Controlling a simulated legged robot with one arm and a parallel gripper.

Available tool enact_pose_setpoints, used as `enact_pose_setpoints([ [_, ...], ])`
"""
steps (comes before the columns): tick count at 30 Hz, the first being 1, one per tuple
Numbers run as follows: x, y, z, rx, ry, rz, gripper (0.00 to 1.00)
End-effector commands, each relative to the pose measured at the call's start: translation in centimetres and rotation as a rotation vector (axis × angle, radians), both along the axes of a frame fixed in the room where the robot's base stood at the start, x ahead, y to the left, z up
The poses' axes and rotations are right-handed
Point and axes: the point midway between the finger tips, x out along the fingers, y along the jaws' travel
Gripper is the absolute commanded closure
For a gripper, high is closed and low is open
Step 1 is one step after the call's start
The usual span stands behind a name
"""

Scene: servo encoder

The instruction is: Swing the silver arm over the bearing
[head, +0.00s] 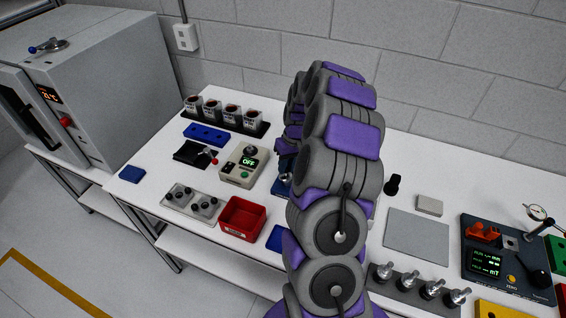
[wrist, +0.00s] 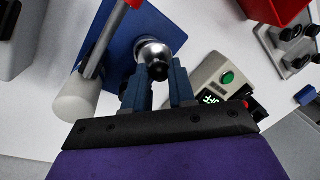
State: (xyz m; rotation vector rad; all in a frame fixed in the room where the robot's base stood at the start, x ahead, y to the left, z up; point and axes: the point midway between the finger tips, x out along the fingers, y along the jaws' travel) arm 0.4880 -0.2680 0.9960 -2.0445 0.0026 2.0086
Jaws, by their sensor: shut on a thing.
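In the wrist view my gripper (wrist: 157,78) has its two blue-grey fingers around a small black knob (wrist: 158,71) and is shut on it. The knob sits at the near side of a round silver part (wrist: 153,50), over a blue base plate (wrist: 118,32). I cannot tell whether this silver part belongs to the arm or the bearing. A silver bar (wrist: 102,48) with a red end slants up to the left of the fingers, apart from them. A white cylinder (wrist: 76,102) stands by its lower end. In the head view my arm hides the gripper and most of the blue fixture (head: 284,180).
A control box (wrist: 222,82) with a green button stands close right of the fingers; its display reads OFF in the head view (head: 243,165). A red bin (head: 242,219), a tray with black parts (head: 192,202) and a rack of cups (head: 227,118) stand nearby on the white bench.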

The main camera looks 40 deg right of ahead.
Motion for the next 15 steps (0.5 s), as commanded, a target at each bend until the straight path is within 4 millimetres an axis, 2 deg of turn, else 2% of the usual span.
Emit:
enact_pose_setpoints([
  [6, -0.48, -0.43, 0.10, -0.002, -0.001, 0.100, 1.00],
  [15, -0.78, -0.67, 0.09, -0.003, -0.002, 0.152, 1.00],
])
